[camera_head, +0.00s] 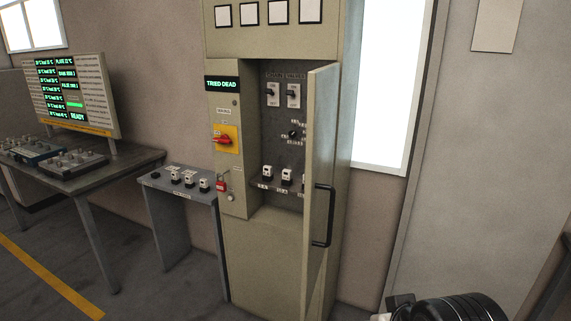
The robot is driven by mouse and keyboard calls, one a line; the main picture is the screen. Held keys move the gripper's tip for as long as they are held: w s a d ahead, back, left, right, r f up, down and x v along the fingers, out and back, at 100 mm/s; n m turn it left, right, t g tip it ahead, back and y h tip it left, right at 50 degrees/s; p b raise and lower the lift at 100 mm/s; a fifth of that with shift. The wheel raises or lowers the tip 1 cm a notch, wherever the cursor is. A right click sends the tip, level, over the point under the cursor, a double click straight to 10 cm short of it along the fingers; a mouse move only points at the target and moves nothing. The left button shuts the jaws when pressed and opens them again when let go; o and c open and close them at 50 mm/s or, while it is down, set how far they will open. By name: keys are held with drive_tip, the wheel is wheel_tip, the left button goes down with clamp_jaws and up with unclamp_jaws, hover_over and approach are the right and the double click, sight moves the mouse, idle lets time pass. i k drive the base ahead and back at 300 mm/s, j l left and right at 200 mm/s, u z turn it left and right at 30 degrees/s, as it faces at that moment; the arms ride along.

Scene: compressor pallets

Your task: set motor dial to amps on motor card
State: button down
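A small round black dial (293,133) is on the dark back panel inside the open beige cabinet (263,270). Small labels surround it, but the lettering and the pointer's setting are too small to read. I cannot identify which card in view is the motor card. A blank-looking pale card (495,25) is on the wall at the upper right. I cannot make out my gripper in this view.
The cabinet door (321,180) stands open toward me, its black handle (323,215) projecting. Left of the opening are a red rotary switch (224,140) and red padlock (221,185). A dark ribbed object (465,308) is at lower right. Floor is clear at lower left.

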sight(291, 134)
drive_tip(key=i+j+u, duration=0.1)
drive_tip(key=i+j, duration=0.25)
drive_tip(key=i+j+u, duration=0.1)
drive_tip(key=i+j, duration=0.25)
drive_tip(key=i, duration=0.25)
drive_tip(key=i+j+u, duration=0.1)
drive_tip(key=i+j, duration=0.2)
drive_tip(key=i, duration=0.2)
drive_tip(key=i+j+u, duration=0.1)
drive_tip(key=i+j, duration=0.15)
drive_tip(key=i, duration=0.25)
drive_tip(key=i+j+u, duration=0.1)
drive_tip(key=i, duration=0.45)
drive_tip(key=z, duration=0.5)
drive_tip(key=i+z, duration=0.15)
drive_tip(key=z, duration=0.85)
drive_tip(key=j, duration=0.1)
